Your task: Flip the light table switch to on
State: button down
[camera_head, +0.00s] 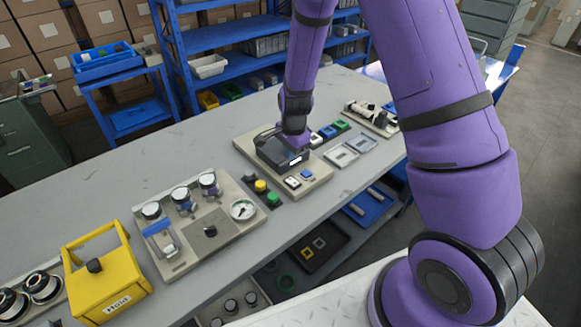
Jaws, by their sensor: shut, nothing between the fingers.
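My gripper (294,152) is at the end of my purple arm, low over a beige panel (243,146) near the middle of the bench. It is shut with nothing held; its fingertips are hard to make out against a dark box-like unit (268,152) on the panel.
Left of the panel are green and yellow buttons (261,186), a gauge board (180,262) and a yellow box (110,285). Right of it lie pale square frames (341,156) and another board (371,118). Bare grey bench top (110,185) lies behind and left.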

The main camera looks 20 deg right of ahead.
jog(key=shift+w+a+r, duration=0.1)
jog(key=shift+w+r, duration=0.05)
jog(key=shift+r, duration=1.25)
jog(key=shift+w+a+r, duration=0.1)
jog(key=shift+w+r, duration=0.05)
jog(key=shift+r, duration=1.2)
jog(key=s+d+r+n+t, duration=0.1)
jog(key=s+r+n, duration=0.4)
jog(key=r, duration=0.6)
jog(key=s+d+r+n+t, duration=0.1)
jog(key=s+r+n, duration=0.1)
jog(key=s+r, duration=0.7)
jog(key=s+d+r+n+t, duration=0.1)
jog(key=s+r+n, duration=0.2)
jog(key=s+r, duration=0.2)
jog(key=s+d+r+n+t, duration=0.1)
jog(key=s+r+n, duration=0.3)
jog(key=s, duration=0.7)
jog(key=shift+s+d+r, duration=0.15)
jog(key=shift+d+r, duration=0.3)
jog(key=shift+r, duration=0.4)
